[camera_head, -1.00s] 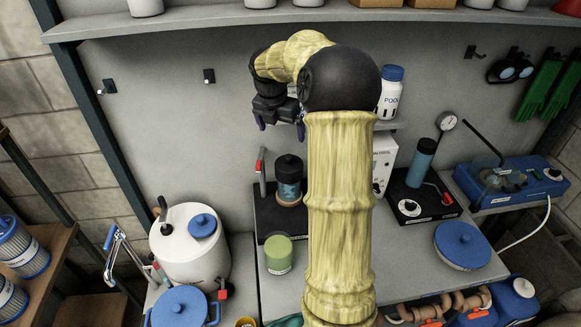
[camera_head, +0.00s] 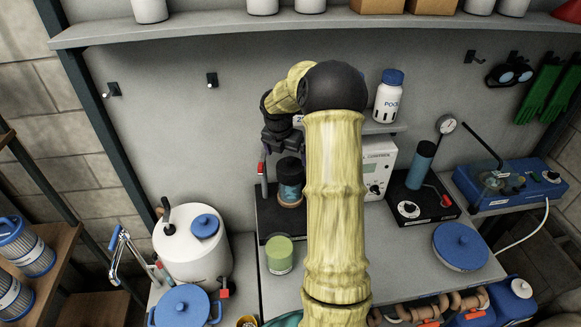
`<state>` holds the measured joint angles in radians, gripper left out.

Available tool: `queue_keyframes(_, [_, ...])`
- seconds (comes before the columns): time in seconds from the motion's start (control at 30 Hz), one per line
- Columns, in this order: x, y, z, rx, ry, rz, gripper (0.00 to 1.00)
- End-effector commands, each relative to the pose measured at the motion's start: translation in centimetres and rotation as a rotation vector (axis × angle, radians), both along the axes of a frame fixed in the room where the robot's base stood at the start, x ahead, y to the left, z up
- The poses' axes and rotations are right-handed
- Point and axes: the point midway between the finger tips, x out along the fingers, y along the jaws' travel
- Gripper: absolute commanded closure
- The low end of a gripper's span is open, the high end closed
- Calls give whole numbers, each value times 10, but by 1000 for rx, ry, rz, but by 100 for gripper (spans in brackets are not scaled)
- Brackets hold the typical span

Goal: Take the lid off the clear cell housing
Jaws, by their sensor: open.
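A clear cylindrical housing (camera_head: 290,191) with blue inside stands upright on a black base (camera_head: 268,222) at the back of the bench. Its dark lid (camera_head: 289,166) sits on top. It looks like the clear cell housing, though no label on it is readable. My gripper (camera_head: 281,150) is open and empty, pointing down just above the lid. The dark fingers are small and partly blend with the lid and the stand, so I cannot tell whether they touch it. My arm rises in front, just right of the housing.
A red-tipped lever (camera_head: 262,172) stands close left of the housing. A white control box (camera_head: 377,165) and a blue cylinder on a black stand (camera_head: 421,163) are to the right. A green-lidded jar (camera_head: 280,255) is in front. A white tank (camera_head: 190,250) is at left.

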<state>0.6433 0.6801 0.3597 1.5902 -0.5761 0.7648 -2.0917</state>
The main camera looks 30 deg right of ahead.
Motion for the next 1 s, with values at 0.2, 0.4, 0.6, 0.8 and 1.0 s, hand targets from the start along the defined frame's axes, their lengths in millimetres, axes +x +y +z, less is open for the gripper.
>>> queue_keyframes(0.2, [2,-7,-20,0,0,-3,0])
queue_keyframes(0.4, [2,-7,-20,0,-1,-3,0])
queue_keyframes(0.6, [3,-8,-25,0,1,-3,0])
queue_keyframes(0.8, [6,-16,-49,2,3,-1,0])
queue_keyframes(1.0, [9,-20,-68,0,-1,1,0])
